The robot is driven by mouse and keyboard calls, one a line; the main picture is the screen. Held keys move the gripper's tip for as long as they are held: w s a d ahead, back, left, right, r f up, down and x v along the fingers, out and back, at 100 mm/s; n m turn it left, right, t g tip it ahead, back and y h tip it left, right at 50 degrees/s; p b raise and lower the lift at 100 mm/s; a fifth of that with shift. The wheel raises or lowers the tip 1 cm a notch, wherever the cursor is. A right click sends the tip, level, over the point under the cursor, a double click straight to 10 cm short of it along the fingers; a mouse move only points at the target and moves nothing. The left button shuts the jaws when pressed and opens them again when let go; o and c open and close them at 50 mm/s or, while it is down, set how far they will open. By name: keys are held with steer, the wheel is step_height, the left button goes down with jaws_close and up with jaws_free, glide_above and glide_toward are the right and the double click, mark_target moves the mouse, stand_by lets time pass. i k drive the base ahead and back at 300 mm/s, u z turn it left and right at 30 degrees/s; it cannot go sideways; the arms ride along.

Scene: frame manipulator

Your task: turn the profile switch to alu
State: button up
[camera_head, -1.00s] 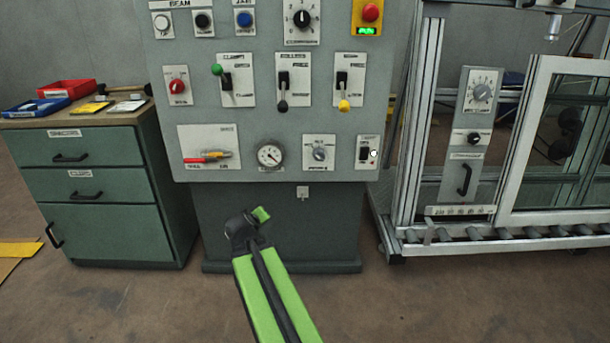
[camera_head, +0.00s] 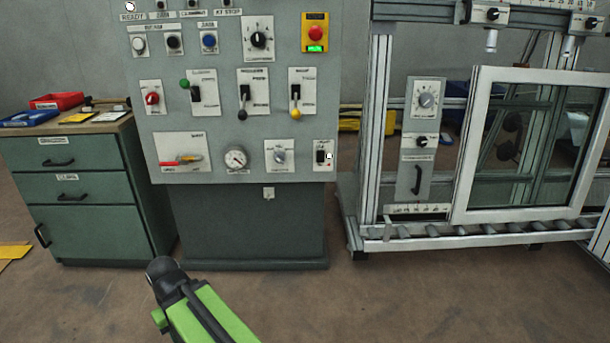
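The grey control panel (camera_head: 215,120) stands left of centre on a dark pedestal. A small rotary knob on a white plate (camera_head: 279,156) is in its bottom row, right of a round gauge (camera_head: 235,158). A larger black rotary knob (camera_head: 258,40) is at the upper right of the panel. The labels are too small to read surely, so I cannot tell which knob is the profile switch or where it points. My green arm shows at the bottom, below and apart from the panel. My gripper's fingers cannot be made out.
A green drawer cabinet (camera_head: 75,190) stands left of the panel, with red and blue trays on top. An aluminium frame machine with a glazed window frame (camera_head: 530,140) and roller bed (camera_head: 470,232) stands at the right. The floor (camera_head: 330,305) in front is clear.

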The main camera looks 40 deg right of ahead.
mark_target(280, 158)
steer(key=z, duration=0.05)
steer(key=k, duration=0.45)
steer(key=u, duration=0.65)
steer(key=i, duration=1.75)
steer(key=z, duration=0.15)
